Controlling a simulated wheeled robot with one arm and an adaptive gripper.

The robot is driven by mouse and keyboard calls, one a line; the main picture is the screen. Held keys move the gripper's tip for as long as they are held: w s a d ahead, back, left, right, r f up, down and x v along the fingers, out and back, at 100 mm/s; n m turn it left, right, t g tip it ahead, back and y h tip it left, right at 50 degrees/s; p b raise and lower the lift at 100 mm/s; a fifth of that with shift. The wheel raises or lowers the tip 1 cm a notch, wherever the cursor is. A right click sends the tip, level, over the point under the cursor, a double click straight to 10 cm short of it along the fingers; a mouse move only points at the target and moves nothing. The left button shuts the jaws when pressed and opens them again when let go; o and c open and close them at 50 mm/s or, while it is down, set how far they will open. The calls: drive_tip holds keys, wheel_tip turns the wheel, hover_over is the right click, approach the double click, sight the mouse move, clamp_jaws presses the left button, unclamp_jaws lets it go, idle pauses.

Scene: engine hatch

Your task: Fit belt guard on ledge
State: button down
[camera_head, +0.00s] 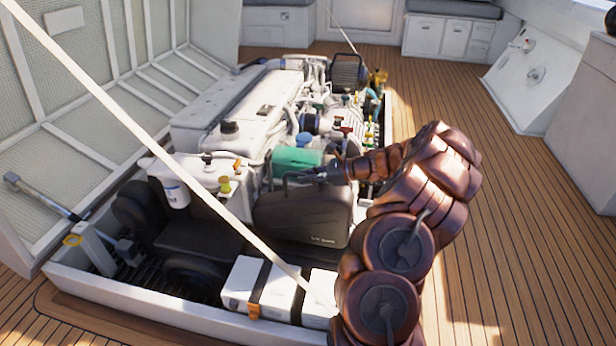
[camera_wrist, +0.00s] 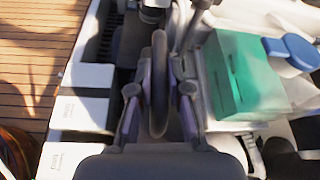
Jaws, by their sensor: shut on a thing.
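The belt guard (camera_head: 305,215) is a black, rounded cover with small pale lettering. It stands roughly upright at the near end of the white engine (camera_head: 235,105). My gripper (camera_head: 318,174) reaches in from the right and is shut at the guard's top edge. In the wrist view my gripper (camera_wrist: 159,100) has one finger on each side of a dark upright strip of the guard (camera_wrist: 159,75). The ledge cannot be made out clearly, and I cannot tell whether the guard's lower edge touches anything.
A green cylinder (camera_head: 297,160) lies just behind the guard. White boxes with black straps (camera_head: 262,288) sit in front of it. A white filter (camera_head: 177,193) stands to the left. A pale rope (camera_head: 110,105) crosses the view. Wooden deck (camera_head: 500,230) is clear at right.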

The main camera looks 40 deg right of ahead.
sight(309, 193)
drive_tip(key=shift+f+b, duration=1.45)
drive_tip(key=shift+f, duration=0.1)
drive_tip(key=shift+w+d+r+p, duration=0.15)
drive_tip(key=shift+w+r+p, duration=0.05)
drive_tip(key=shift+p, duration=0.25)
drive_tip(key=shift+w+d+f+p, duration=0.25)
drive_tip(key=shift+d+p, duration=0.05)
drive_tip(key=shift+d, duration=0.05)
drive_tip(key=shift+s+a+p, duration=0.25)
drive_tip(key=shift+s+p, duration=0.1)
drive_tip(key=shift+p, duration=0.05)
drive_tip(key=shift+f+p, duration=0.3)
drive_tip(key=shift+p, duration=0.05)
drive_tip(key=c, duration=1)
unclamp_jaws()
drive_tip(key=shift+c, duration=0.2)
drive_tip(key=shift+s, duration=0.1)
